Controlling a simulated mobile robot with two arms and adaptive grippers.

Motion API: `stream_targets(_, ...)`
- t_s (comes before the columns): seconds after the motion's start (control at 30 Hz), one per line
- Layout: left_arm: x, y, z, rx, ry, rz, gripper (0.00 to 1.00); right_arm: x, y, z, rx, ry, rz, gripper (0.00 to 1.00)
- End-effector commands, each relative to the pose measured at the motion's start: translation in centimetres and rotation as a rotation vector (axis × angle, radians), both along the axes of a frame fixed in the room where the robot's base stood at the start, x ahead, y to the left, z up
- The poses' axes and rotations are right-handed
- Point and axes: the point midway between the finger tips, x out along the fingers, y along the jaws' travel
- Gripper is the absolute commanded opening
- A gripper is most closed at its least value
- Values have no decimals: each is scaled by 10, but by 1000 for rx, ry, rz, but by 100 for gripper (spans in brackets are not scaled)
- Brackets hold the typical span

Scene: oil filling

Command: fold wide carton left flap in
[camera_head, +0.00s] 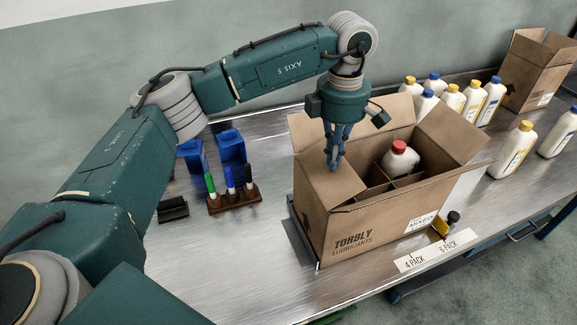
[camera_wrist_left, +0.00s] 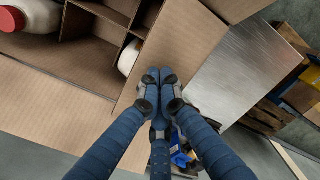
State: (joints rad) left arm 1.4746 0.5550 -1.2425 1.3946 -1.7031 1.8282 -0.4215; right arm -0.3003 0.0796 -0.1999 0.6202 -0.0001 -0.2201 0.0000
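The wide brown carton (camera_head: 375,235), marked TORBLY, stands open on the metal table. Its left flap (camera_head: 335,190) slopes inward over the left part of the opening; it also shows in the left wrist view (camera_wrist_left: 185,40). A white bottle with a red cap (camera_head: 400,158) stands among the carton's dividers (camera_head: 378,175). My left gripper (camera_head: 334,166) points down with its fingers together, nothing between them. Its fingertips (camera_wrist_left: 158,75) are over or against the left flap; contact is unclear. The back, right and front flaps stand outward. My right gripper is not in view.
Several white bottles (camera_head: 472,100) stand behind and right of the carton, near a second open carton (camera_head: 535,75). A marker stand (camera_head: 233,198) and blue objects (camera_head: 231,147) lie to the left. A label strip (camera_head: 437,250) marks the table's front edge.

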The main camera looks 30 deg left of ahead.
Motion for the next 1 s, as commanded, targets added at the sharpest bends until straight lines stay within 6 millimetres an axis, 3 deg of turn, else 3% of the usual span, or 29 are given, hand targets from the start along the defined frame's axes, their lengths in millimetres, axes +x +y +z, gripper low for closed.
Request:
stream_targets(0.2, 12, -10, 1, 0, -1, 1, 0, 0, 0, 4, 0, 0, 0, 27)
stream_targets(0.53, 12, -10, -1, 0, -1, 0, 0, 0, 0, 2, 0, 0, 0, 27)
stream_targets(1.0, 12, -10, -24, 1, 0, 0, 0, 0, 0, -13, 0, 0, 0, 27)
